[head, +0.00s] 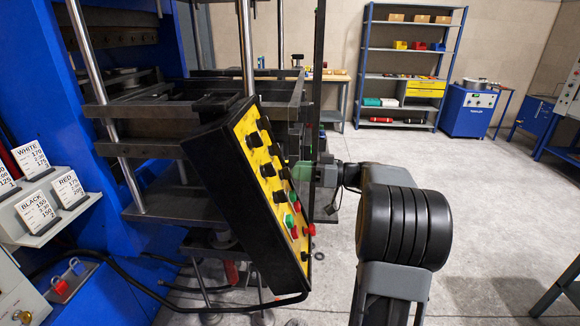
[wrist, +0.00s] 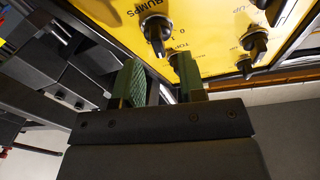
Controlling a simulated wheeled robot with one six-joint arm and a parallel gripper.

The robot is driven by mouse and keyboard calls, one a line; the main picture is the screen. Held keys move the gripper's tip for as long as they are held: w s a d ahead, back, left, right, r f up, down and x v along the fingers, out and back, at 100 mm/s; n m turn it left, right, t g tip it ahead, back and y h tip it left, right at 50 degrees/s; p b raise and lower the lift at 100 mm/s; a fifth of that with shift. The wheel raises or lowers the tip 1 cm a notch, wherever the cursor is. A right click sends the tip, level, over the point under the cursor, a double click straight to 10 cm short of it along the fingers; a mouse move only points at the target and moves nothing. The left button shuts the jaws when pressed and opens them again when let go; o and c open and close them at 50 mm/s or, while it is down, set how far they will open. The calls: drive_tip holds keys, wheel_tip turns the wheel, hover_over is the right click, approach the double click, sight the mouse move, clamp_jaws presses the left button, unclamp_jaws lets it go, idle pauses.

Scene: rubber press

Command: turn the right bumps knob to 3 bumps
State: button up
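The yellow control panel (head: 268,165) in its black housing carries several black knobs and red and green buttons. In the wrist view the panel (wrist: 200,25) fills the top, with part of a BUMPS label showing. A black knob (wrist: 157,29) sits beside that label; I cannot tell whether it is the right bumps knob, or its setting. My gripper (wrist: 158,66) has its two green-padded fingers apart, with nothing held between them. The knob is just beyond the fingertips, apparently untouched. In the head view my gripper (head: 304,171) is at the panel's right side, partly hidden.
More black knobs (wrist: 255,42) stand on the panel to the right in the wrist view. The press (head: 165,200) is behind and left of the panel. Recipe cards (head: 69,189) stand at far left. A shelf (head: 408,60) is at the back. The floor at right is mostly clear.

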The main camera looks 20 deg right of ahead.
sight(286, 173)
drive_tip(key=shift+x, duration=1.55)
drive_tip(key=c, duration=0.6)
drive_tip(key=shift+f+m, duration=0.1)
drive_tip(key=shift+m, duration=0.2)
drive_tip(key=shift+m+t+h+b, duration=0.4)
drive_tip(key=shift+m+h+b, duration=0.1)
drive_tip(key=shift+m+b, duration=0.55)
drive_tip(key=shift+m+t+h+b, duration=0.3)
drive_tip(key=shift+m+h+b, duration=0.5)
drive_tip(key=shift+m, duration=1.45)
drive_tip(key=shift+w, duration=0.1)
